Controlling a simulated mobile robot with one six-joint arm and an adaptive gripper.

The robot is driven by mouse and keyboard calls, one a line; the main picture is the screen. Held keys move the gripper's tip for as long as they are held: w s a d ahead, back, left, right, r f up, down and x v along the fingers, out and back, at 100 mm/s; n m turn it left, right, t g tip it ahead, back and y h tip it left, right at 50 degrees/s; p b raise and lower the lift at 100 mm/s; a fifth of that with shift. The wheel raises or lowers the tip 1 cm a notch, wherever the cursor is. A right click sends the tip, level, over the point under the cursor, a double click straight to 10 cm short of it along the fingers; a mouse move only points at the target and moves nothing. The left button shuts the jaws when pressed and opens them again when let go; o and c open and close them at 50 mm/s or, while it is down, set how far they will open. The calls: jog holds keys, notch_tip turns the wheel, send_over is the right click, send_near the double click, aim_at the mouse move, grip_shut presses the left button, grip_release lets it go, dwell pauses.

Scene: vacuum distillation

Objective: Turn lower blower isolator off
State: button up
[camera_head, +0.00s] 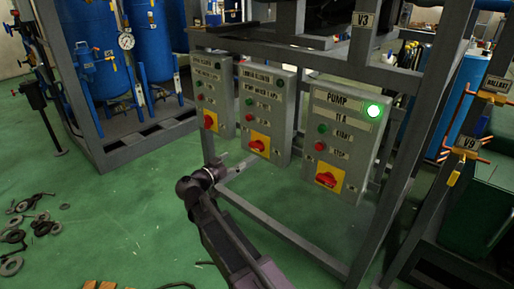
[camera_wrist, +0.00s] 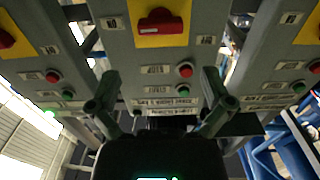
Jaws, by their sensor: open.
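The lower blower panel (camera_head: 267,105) is the middle of three grey boxes in the head view, its small label only partly legible. Its isolator (camera_head: 259,146) is a red rotary handle on a yellow plate near the bottom. In the wrist view, which is upside down, this red isolator handle (camera_wrist: 161,21) is at top centre, lying roughly crosswise. My gripper (camera_wrist: 158,88) is open and empty, its fingers apart below the handle in the picture and not touching it. In the head view, my gripper (camera_head: 236,164) is low in front of the panel, its fingers hard to make out.
The pump panel (camera_head: 341,133), with a lit green lamp (camera_head: 373,111), stands right; another blower panel (camera_head: 211,92) stands left. Each has its own red isolator. A grey frame rail (camera_head: 285,232) runs low near my arm. Blue tanks (camera_head: 95,50) stand at left.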

aim_at(254, 148)
jog(key=x, duration=1)
jog(key=shift+w+d, duration=0.25)
jog(key=shift+w, duration=0.05)
jog(key=c, duration=0.8)
jog(key=shift+d, duration=0.2)
jog(key=shift+a, duration=0.15)
